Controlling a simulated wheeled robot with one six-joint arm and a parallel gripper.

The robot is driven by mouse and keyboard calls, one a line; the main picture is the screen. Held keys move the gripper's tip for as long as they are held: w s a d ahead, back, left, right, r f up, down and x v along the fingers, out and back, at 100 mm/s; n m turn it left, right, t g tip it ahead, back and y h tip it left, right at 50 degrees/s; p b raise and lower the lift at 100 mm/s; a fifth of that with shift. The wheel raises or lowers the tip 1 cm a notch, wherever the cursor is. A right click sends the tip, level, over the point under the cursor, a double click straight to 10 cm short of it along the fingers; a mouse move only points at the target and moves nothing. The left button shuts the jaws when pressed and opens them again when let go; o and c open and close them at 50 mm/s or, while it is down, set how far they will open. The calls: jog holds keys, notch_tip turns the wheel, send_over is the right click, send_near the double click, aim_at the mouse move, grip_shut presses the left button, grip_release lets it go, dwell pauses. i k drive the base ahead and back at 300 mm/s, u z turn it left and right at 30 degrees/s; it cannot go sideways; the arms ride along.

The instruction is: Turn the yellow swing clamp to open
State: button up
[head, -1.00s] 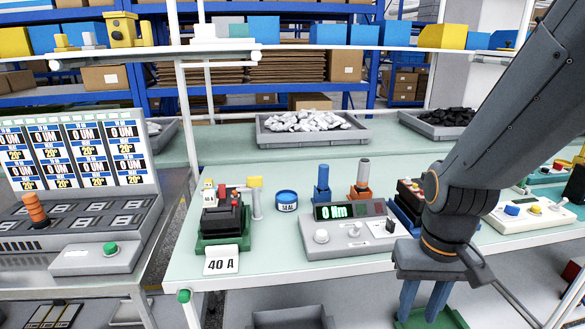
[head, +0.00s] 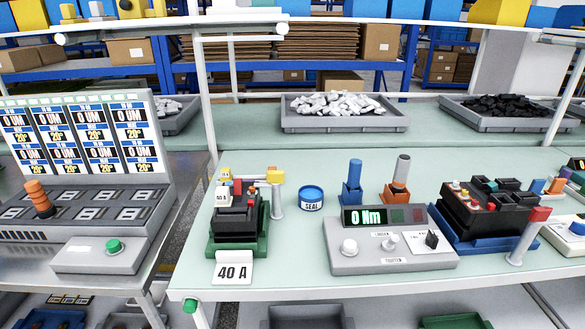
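The yellow swing clamp (head: 275,176) is on top of a grey post (head: 277,204) at the right side of the green fixture (head: 207,247). Its bar points left toward the black breaker (head: 238,222) in that fixture. I cannot tell whether it touches the breaker. A white card reading 40 A (head: 233,269) stands in front of the fixture. My gripper is not in view.
A torque meter reading 0 Nm (head: 350,258) stands right of the fixture, with a blue SEAL tin (head: 311,199) behind. Blue (head: 352,190) and orange (head: 397,190) tool holders stand nearby. A blue fixture (head: 470,232) and red-headed clamp (head: 538,215) are farther right.

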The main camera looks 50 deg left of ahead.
aim_at(274, 178)
jog(key=u, duration=0.05)
jog(key=k, duration=0.6)
jog(key=u, duration=1.2)
jog(key=i, duration=0.35)
